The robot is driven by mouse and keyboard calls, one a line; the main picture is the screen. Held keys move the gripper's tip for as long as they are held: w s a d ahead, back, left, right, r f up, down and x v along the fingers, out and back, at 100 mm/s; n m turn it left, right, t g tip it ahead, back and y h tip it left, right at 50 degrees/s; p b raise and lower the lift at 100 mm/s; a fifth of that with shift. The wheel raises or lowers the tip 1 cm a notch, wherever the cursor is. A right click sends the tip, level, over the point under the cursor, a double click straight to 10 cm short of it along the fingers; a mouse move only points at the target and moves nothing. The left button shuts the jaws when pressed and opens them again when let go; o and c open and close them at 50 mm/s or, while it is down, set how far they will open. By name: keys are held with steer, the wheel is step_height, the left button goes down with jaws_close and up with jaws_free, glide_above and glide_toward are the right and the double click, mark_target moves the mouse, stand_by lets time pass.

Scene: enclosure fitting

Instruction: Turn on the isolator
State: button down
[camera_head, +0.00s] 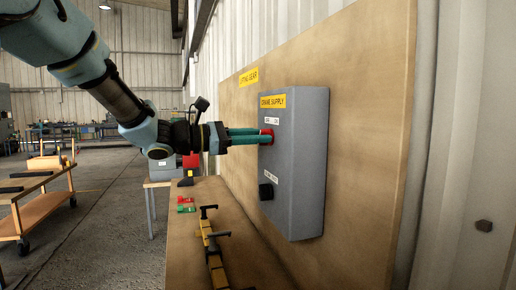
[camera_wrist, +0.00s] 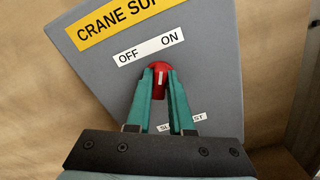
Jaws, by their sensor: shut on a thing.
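The isolator is a grey box (camera_head: 295,205) with a yellow "CRANE SUPPLY" label, fixed to a wooden board. Its red knob (camera_wrist: 159,67) sits below white OFF and ON labels (camera_wrist: 151,47); a white mark runs along the knob's face. In the wrist view the mark points up the picture, between the two labels; I cannot tell for sure which position it stands at. My gripper (camera_wrist: 160,82) is shut on the red knob, one teal finger on each side. In the head view my gripper (camera_head: 259,137) reaches the box front from the left, and its fingers partly hide the knob.
A black knob (camera_head: 266,191) is lower on the same box. Below, a wooden bench (camera_head: 235,225) holds a yellow bar with black handles (camera_head: 211,245) and small red and green pieces (camera_head: 185,204). A wooden trolley (camera_head: 45,205) stands at left on open floor.

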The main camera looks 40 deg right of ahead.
steer(key=shift+m+b, duration=0.3)
steer(key=c, duration=0.8)
jaws_free()
steer(key=b+v, duration=0.3)
steer(key=v, duration=0.7)
steer(key=shift+w+a, duration=0.15)
steer(key=shift+a, duration=0.25)
